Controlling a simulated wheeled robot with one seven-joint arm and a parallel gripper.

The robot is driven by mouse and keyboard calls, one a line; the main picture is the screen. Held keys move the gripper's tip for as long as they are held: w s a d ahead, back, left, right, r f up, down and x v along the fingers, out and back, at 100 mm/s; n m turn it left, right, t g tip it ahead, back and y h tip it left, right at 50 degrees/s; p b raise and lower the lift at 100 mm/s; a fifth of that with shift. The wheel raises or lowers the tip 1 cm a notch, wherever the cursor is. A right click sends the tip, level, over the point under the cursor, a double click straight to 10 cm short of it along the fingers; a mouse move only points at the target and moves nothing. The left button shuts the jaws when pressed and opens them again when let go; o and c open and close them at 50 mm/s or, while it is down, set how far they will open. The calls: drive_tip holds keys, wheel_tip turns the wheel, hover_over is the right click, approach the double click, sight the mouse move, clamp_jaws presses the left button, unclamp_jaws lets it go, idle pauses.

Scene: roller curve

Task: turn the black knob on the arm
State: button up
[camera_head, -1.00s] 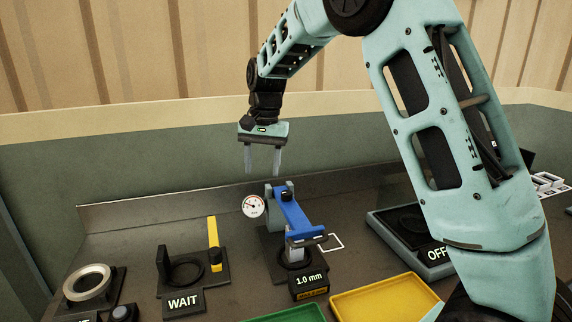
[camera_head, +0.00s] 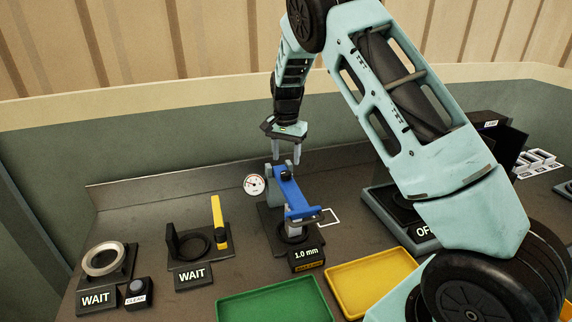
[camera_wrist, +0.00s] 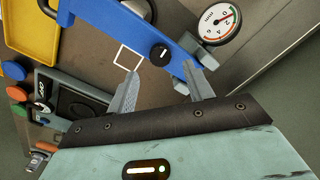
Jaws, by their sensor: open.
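The black knob (camera_head: 285,173) sits on top of the blue arm (camera_head: 295,197) of the bench device, near its back end. In the wrist view the knob (camera_wrist: 159,54) is round with a white line, on the face of the blue arm (camera_wrist: 115,42). My gripper (camera_head: 287,154) is open and empty, fingers pointing down, just above and behind the knob in the head view. In the wrist view my gripper (camera_wrist: 158,76) has a fingertip to each side and below the knob, apart from it. A small display reading 1.0 mm (camera_head: 307,255) stands in front.
A round dial gauge (camera_head: 254,185) is beside the blue arm. A station with a yellow lever (camera_head: 218,222) and a steel ring (camera_head: 103,259) stand left. Green (camera_head: 273,304) and yellow (camera_head: 372,279) trays lie in front. A grey machine (camera_head: 391,222) stands right.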

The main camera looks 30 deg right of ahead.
sight(286, 172)
drive_tip(key=shift+f+p, duration=0.8)
drive_tip(key=shift+f, duration=1.95)
drive_tip(key=c, duration=1)
